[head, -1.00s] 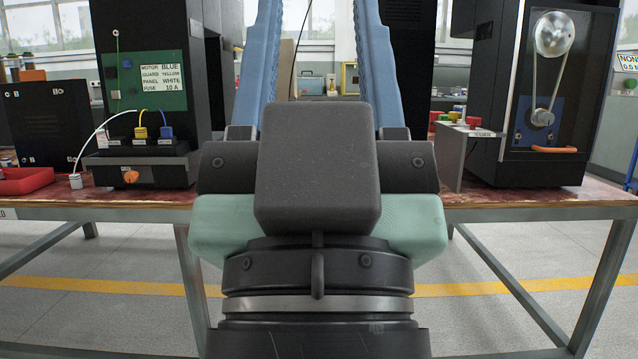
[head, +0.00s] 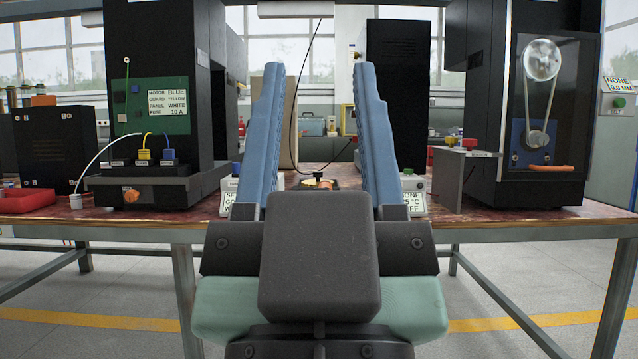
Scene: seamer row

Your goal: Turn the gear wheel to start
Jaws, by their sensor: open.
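My gripper (head: 316,88) is open, its two blue fingers standing upright and apart in the middle of the head view, with nothing between them. A round silvery wheel (head: 541,60) sits at the upper right, on the front of a black machine (head: 575,110). A belt runs from it down to a smaller pulley (head: 538,139) on a blue plate. My gripper is to the left of this wheel and apart from it. I cannot tell which part is the gear wheel that the task names.
A red-topped table (head: 330,192) runs across the view. At left stand a black machine with a green wiring board (head: 128,112), an orange knob (head: 131,196) and a red tray (head: 25,199). White signs (head: 411,186) and a grey upright panel (head: 452,181) stand right of centre.

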